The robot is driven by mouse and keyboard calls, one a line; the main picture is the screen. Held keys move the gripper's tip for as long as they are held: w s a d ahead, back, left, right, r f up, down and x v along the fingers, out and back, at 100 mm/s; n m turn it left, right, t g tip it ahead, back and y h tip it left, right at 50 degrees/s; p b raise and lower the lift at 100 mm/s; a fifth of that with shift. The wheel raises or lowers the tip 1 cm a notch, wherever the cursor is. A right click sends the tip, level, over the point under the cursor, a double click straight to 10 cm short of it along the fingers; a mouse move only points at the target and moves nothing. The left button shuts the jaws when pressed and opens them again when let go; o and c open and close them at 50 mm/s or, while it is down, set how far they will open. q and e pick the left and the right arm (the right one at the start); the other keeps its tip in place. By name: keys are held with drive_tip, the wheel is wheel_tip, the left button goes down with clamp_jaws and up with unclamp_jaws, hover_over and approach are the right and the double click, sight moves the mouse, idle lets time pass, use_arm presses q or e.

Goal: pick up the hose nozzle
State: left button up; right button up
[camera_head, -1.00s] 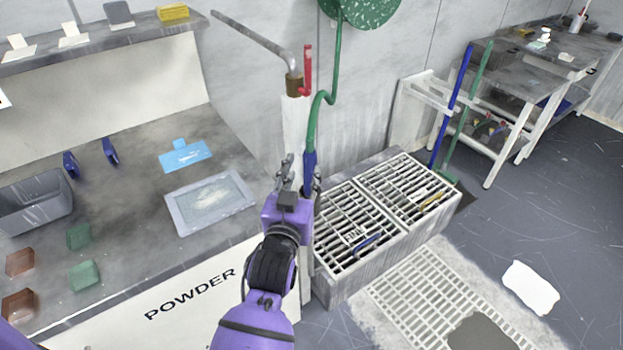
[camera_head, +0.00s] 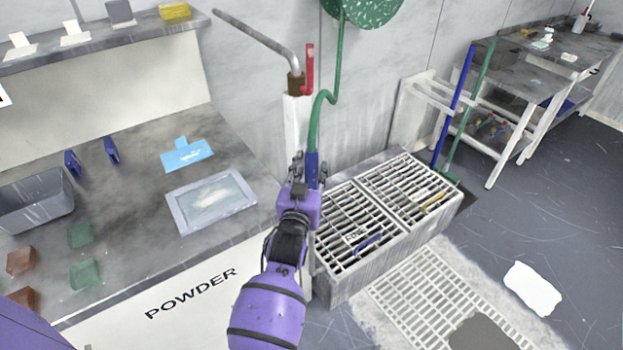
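The hose nozzle (camera_head: 312,168) is dark blue and hangs upright at the lower end of the green hose (camera_head: 313,125), beside the white post. My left gripper (camera_head: 310,168) is at the nozzle with fingers pointing up and away. One finger shows on each side of the nozzle, and a small gap seems to show on the left side. The purple gripper body hides whatever lies below the nozzle. My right gripper is not in view.
A pipe with a red-handled valve (camera_head: 309,70) stands just above the gripper. A grated trough (camera_head: 340,285) is to the right, the POWDER bench (camera_head: 130,200) to the left. A blue and a green pole lean farther right. The floor (camera_head: 560,220) at right is mostly open.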

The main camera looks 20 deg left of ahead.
use_arm(q)
clamp_jaws()
drive_tip(key=shift+r, duration=0.15)
